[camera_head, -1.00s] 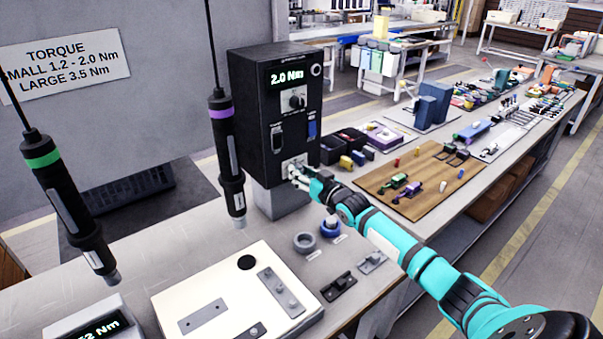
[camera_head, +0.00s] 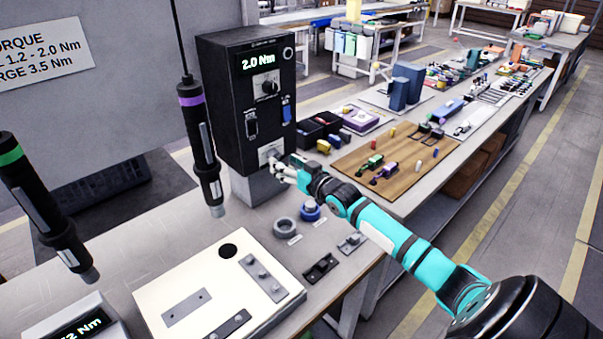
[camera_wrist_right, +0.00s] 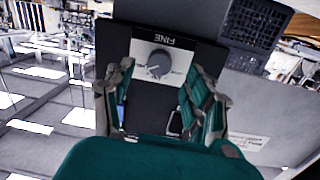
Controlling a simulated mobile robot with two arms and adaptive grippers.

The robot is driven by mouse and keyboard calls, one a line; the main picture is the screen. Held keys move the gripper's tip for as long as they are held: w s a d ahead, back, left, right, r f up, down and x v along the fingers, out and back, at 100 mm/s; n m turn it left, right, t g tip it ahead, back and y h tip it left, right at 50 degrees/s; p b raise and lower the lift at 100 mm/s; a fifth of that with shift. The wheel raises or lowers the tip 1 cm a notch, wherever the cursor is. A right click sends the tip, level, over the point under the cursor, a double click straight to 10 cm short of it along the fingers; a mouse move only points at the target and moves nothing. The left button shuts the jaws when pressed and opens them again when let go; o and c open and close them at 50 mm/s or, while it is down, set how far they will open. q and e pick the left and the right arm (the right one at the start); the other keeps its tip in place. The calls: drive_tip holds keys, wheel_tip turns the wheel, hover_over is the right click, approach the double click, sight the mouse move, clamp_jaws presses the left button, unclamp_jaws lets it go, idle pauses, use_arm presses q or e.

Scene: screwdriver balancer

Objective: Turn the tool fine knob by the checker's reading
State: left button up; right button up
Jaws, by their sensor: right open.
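The black tool box (camera_head: 240,60) stands on the bench, its display reading 2.0 Nm. Its lower pale plate (camera_head: 268,151) is partly hidden by my right gripper (camera_head: 279,170). In the right wrist view the grey fine knob (camera_wrist_right: 160,64) sits on a plate labelled FINE, upside down. My open right gripper (camera_wrist_right: 158,92) has one finger on each side of the knob in that view; contact is not visible. A checker-like box (camera_head: 75,328) at bottom left shows a cut-off reading ending in "2 Nm". My left gripper is not in view.
A green-banded screwdriver (camera_head: 45,205) and a purple-banded one (camera_head: 201,145) hang over the bench. A white board (camera_head: 155,292) with metal plates lies in front. Grey and blue rings (camera_head: 285,227) lie near the box. A torque sign (camera_head: 40,55) is behind.

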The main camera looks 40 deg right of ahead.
drive_tip(key=s, duration=0.8)
drive_tip(key=shift+d+r, duration=0.15)
drive_tip(key=shift+r, duration=0.15)
drive_tip(key=shift+f, duration=0.1)
